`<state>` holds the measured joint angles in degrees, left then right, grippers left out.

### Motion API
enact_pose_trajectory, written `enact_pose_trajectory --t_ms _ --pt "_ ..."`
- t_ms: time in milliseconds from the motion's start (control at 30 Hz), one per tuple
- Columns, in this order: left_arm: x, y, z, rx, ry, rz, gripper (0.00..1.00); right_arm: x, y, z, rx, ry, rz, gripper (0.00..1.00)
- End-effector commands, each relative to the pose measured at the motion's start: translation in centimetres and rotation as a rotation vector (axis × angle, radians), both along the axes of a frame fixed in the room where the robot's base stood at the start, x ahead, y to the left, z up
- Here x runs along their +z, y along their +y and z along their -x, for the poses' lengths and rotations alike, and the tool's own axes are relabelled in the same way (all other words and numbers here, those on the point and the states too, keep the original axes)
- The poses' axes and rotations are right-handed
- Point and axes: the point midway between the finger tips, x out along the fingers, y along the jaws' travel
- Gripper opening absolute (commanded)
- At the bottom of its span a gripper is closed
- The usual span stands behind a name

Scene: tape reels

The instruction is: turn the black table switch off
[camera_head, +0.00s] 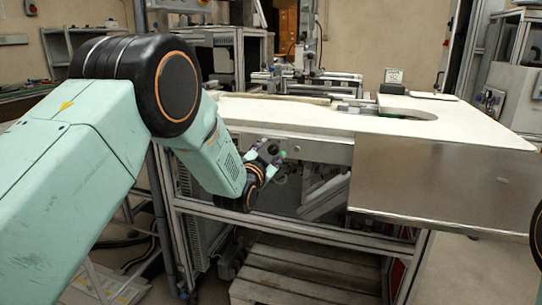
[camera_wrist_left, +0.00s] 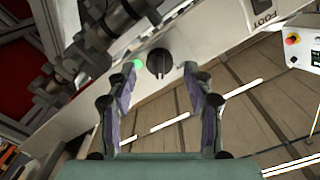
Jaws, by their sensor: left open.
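The black switch (camera_wrist_left: 159,62) is a round knob with a raised grip on the pale front panel of the table. It shows in the left wrist view with a lit green lamp (camera_wrist_left: 139,63) just left of it. My left gripper (camera_wrist_left: 161,76) is open and empty, with its two fingers to either side of the knob in that view. I cannot tell whether the fingers touch it. In the head view my left gripper (camera_head: 272,152) is at the table's front rail, and I cannot make out the knob there. My right gripper is out of view.
The white table top (camera_head: 300,110) extends to the right, with a metal side panel (camera_head: 445,180) below it. A wooden pallet (camera_head: 300,270) lies under the table. A control box with a red button (camera_wrist_left: 300,45) shows at the right of the left wrist view.

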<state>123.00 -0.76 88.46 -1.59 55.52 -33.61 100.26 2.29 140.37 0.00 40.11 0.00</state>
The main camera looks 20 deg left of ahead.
Motion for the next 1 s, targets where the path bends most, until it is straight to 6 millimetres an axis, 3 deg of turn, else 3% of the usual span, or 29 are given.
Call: enact_pose_trajectory --t_ms 400,1000 --pt "0.01 -0.04 -0.58 -0.001 0.001 0.0 0.51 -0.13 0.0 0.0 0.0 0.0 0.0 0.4" --pt "-0.01 -0.03 -0.55 0.0 0.001 0.0 0.0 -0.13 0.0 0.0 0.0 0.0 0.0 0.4"
